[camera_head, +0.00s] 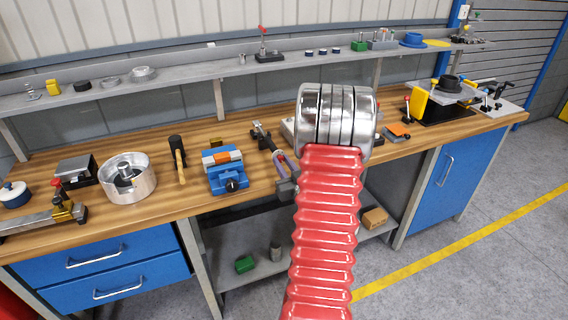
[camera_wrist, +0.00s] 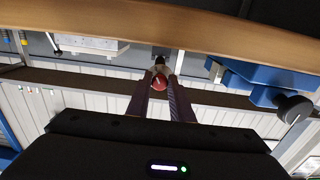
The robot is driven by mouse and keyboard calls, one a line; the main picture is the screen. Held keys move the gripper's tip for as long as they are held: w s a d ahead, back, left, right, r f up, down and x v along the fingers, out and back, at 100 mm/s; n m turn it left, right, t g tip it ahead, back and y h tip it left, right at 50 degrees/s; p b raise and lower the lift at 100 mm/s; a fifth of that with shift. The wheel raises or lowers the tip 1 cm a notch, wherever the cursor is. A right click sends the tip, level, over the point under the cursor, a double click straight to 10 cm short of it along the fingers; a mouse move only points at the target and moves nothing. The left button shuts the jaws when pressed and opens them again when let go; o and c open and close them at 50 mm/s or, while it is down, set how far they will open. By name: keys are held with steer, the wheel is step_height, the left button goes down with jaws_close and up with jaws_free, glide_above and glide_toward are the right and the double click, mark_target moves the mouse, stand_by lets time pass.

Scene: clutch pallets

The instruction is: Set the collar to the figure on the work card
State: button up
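My gripper (camera_wrist: 162,73) has two dark fingers that stand apart in the wrist view. A red ball knob (camera_wrist: 159,82) shows between them near the tips; I cannot tell whether they press on it. In the head view my gripper (camera_head: 281,160) is partly hidden behind my red arm, just right of a dark lever clamp (camera_head: 262,134) at the bench. No collar can be told for sure; a large silver ring-shaped housing (camera_head: 127,185) stands at the left of the bench. No readable work card shows in either view.
A blue vise (camera_head: 226,172) stands left of my gripper and shows in the wrist view (camera_wrist: 235,75). A hammer (camera_head: 177,155) lies beside it. The rear shelf (camera_head: 190,76) carries small parts. A yellow-and-black fixture (camera_head: 420,103) stands at the right.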

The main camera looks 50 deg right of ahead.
jaws_close()
steer(key=shift+d, duration=0.3)
steer(key=shift+a, duration=0.3)
